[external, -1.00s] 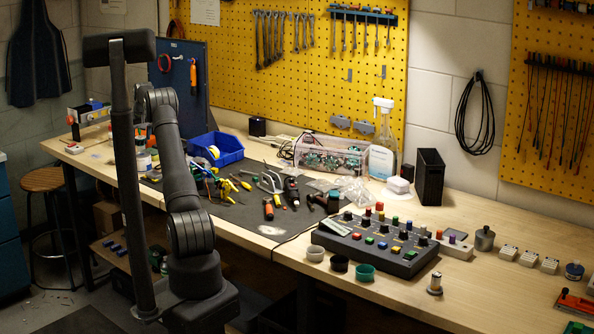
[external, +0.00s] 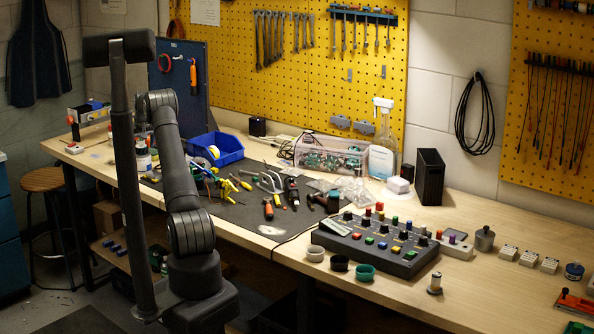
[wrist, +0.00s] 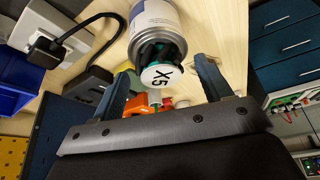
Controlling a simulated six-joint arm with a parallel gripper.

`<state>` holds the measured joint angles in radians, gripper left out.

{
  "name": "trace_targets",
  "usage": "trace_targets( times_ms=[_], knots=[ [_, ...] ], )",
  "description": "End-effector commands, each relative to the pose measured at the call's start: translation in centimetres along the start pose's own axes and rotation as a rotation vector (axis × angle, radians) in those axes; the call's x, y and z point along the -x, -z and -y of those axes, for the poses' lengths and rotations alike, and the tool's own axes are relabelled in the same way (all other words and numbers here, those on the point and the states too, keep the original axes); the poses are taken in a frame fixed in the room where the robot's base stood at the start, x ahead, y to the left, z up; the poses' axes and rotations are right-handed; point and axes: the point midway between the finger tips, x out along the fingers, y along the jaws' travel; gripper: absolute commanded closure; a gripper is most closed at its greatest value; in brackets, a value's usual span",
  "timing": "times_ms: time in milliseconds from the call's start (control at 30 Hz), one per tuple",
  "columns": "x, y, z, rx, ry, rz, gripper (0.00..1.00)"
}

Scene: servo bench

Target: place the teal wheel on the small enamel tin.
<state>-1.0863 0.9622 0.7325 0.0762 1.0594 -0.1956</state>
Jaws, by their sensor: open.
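The small enamel tin (wrist: 153,22) stands in the upper middle of the wrist view, which is upside down. It is a pale cylinder with a blue-grey band and a metal rim; it also shows partly in the external view (external: 143,161). My gripper (wrist: 164,68) is open, one finger on each side of the wheel, with visible gaps. In the external view my arm and post hide the gripper.
Pliers and screwdrivers lie farther right. A blue tool panel (external: 180,82) stands behind.

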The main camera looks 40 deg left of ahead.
Motion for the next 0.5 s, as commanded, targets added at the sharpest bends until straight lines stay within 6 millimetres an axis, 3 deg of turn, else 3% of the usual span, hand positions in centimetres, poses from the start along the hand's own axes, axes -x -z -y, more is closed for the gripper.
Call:
trace_targets(
  times_ms=[167, 500],
  knots=[
    [1.6, 0.2, 0.0, 0.0, 0.0, -0.002, 0.29],
    [8.8, 0.2, 0.0, 0.0, -0.001, -0.004, 0.29]
  ],
)
